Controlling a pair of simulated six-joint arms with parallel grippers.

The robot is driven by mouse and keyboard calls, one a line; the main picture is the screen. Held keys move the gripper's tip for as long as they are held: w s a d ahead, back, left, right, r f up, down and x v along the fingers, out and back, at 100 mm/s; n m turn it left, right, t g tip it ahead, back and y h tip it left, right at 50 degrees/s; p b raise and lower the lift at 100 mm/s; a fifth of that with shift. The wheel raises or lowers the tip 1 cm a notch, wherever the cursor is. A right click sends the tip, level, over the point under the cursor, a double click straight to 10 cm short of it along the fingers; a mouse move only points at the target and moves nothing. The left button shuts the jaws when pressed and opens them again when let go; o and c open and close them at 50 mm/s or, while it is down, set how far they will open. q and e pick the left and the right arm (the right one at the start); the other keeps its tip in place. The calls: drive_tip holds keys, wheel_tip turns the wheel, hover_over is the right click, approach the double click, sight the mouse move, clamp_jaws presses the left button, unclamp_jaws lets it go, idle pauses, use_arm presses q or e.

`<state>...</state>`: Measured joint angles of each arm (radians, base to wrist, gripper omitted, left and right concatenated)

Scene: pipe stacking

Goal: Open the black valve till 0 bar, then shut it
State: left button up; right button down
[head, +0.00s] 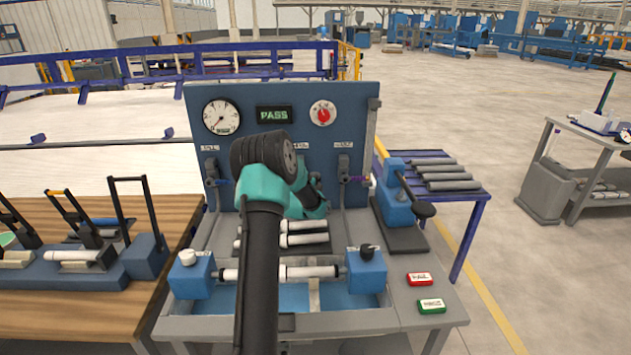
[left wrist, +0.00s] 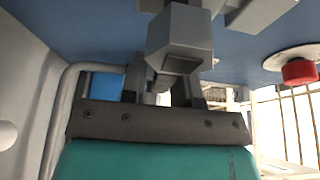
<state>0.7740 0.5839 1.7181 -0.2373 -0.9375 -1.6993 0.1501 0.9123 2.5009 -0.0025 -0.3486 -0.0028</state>
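One teal and black arm of mine, taken as the left, reaches up the middle of the head view to the blue test panel (head: 255,92). Its gripper (head: 317,193) is at the panel's lower middle, mostly hidden by the arm. In the left wrist view, the gripper's fingers (left wrist: 165,92) are close around or beside grey fittings (left wrist: 180,45); I cannot tell whether they grip. I cannot make out a black valve handle; the panel's middle is covered by my arm. The white pressure gauge (head: 221,117) is too small to read. My right gripper is not in view.
The display (head: 274,115) reads PASS. A white pipe (head: 310,272) lies between two blue blocks, with a black knob (head: 367,251) on the right one. Red (head: 419,279) and green (head: 432,305) buttons sit front right.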

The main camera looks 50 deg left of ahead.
use_arm(q)
drive_tip(key=shift+o, duration=1.1)
drive_tip(key=v, duration=1.7)
drive_tip(key=shift+s+r, duration=0.15)
drive_tip(key=shift+s, duration=0.05)
drive_tip(key=shift+d, duration=0.1)
